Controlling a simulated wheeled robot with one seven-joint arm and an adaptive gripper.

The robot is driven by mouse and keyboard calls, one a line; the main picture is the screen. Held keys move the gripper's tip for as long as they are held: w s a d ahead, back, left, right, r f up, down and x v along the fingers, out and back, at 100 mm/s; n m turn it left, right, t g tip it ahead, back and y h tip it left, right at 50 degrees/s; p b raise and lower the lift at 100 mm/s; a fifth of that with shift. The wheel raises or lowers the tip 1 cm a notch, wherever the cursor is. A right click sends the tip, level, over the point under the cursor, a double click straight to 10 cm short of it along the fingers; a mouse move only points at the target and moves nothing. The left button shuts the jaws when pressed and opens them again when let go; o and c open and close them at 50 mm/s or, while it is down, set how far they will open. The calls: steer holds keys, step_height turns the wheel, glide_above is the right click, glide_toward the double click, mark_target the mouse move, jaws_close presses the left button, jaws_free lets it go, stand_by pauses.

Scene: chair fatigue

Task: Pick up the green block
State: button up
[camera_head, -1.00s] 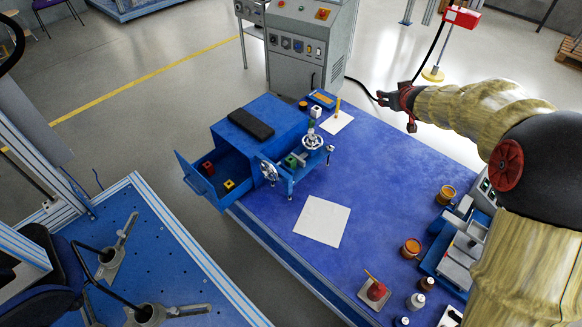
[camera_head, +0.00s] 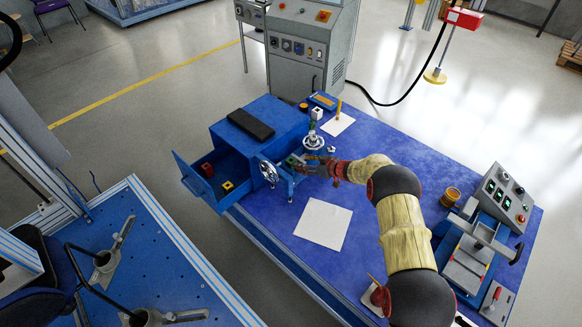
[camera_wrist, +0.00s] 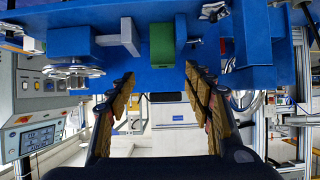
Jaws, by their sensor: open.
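The green block (camera_wrist: 162,45) shows in the wrist view against the blue fixture (camera_wrist: 262,45), beside a grey metal part (camera_wrist: 122,38). In the head view the green block (camera_head: 292,160) is small on the blue machine by the handwheel, partly crowded by my gripper. My gripper (camera_wrist: 160,75) is open in the wrist view, with one finger on each side and nothing between them. The block lies just beyond the fingertips, roughly in line with the gap. Whether a finger touches it I cannot tell.
A handwheel (camera_head: 269,172) stands left of my gripper and another (camera_head: 313,141) behind it. An open blue drawer (camera_head: 203,187) holds a red and a yellow block. A white sheet (camera_head: 322,224) lies on clear blue tabletop in front. A control box (camera_head: 507,198) stands at right.

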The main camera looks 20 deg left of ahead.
mark_target(290, 160)
steer(key=b+x, duration=0.1)
steer(key=x, duration=0.1)
steer(key=b+x, duration=0.1)
steer(key=x, duration=0.1)
steer(key=b+x, duration=0.1)
steer(key=x, duration=0.1)
steer(key=shift+s+a+f, duration=0.15)
steer(key=shift+s+a, duration=0.05)
steer(key=shift+a, duration=0.05)
steer(key=shift+w+a, duration=0.15)
steer(key=shift+a, duration=0.15)
steer(key=shift+c, duration=0.6)
steer(key=c, duration=1.1)
jaws_close()
